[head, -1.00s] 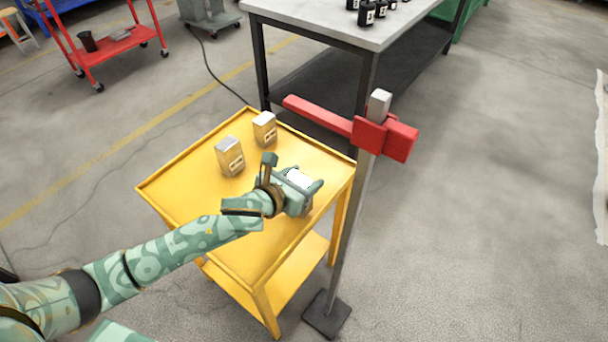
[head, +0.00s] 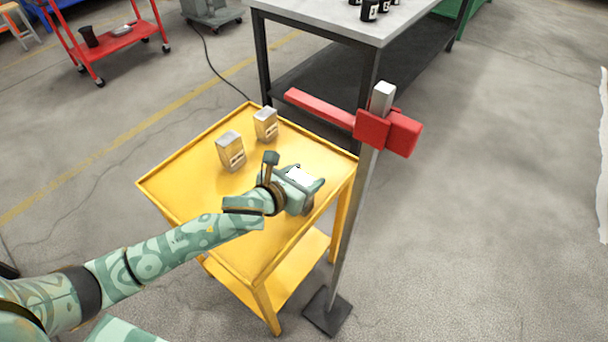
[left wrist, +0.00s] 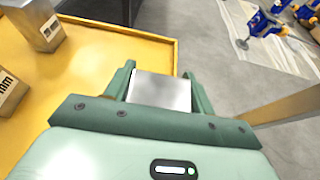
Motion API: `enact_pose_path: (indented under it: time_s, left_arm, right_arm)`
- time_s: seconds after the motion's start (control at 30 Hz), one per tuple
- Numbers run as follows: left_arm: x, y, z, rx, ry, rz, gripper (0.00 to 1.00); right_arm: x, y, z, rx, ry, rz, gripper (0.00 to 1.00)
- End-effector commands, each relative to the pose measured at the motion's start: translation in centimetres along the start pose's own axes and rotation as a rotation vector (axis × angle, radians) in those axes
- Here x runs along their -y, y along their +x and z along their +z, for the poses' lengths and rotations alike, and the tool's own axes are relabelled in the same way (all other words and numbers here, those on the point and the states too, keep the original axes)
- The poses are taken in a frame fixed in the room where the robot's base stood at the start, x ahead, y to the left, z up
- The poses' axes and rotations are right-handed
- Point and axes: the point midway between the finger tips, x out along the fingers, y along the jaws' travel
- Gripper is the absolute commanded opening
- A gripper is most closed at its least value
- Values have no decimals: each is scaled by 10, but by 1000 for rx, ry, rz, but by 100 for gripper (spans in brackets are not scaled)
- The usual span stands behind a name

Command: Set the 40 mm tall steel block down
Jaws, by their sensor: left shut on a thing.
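My left gripper (head: 310,186) is over the right part of the yellow cart's top tray (head: 185,190). It is shut on a steel block (left wrist: 162,91), whose plain grey face shows between the two fingers in the left wrist view. The gripper hides the block's lower part, and I cannot tell whether it touches the tray. Two other labelled steel blocks stand upright on the tray, a nearer one (head: 230,151) and a farther one (head: 265,125), apart from the gripper. My right gripper is not in view.
A grey post with a red crossbar (head: 372,130) stands close to the cart's right side, on a dark foot (head: 327,313). A grey-topped bench (head: 320,18) is behind. The tray's left and front parts are clear. Blue jacks (left wrist: 263,25) show on a pale floor sheet.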

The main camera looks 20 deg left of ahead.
Motion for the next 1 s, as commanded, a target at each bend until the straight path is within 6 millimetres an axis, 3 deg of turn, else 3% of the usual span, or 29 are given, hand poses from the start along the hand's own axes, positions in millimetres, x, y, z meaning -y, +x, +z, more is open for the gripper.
enact_pose_path:
  time_s: [0.27, 0.3, 0.37, 0.4, 0.77, 1.0]
  left_arm:
    - [0, 2, -2, 5, 1, 0, 0]
    - [0, 2, -2, 6, 1, 0, 60]
    - [0, 2, -2, 6, 1, 0, 77]
    - [0, 2, -2, 5, 1, 0, 80]
    - [0, -7, -4, -1, 1, 0, 80]
    - [0, -62, 0, 0, 4, 0, 80]
  right_arm:
    - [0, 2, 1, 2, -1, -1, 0]
    - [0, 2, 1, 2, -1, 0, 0]
    - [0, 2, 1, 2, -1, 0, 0]
    - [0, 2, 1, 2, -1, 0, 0]
    - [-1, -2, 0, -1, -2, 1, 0]
    - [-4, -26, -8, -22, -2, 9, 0]
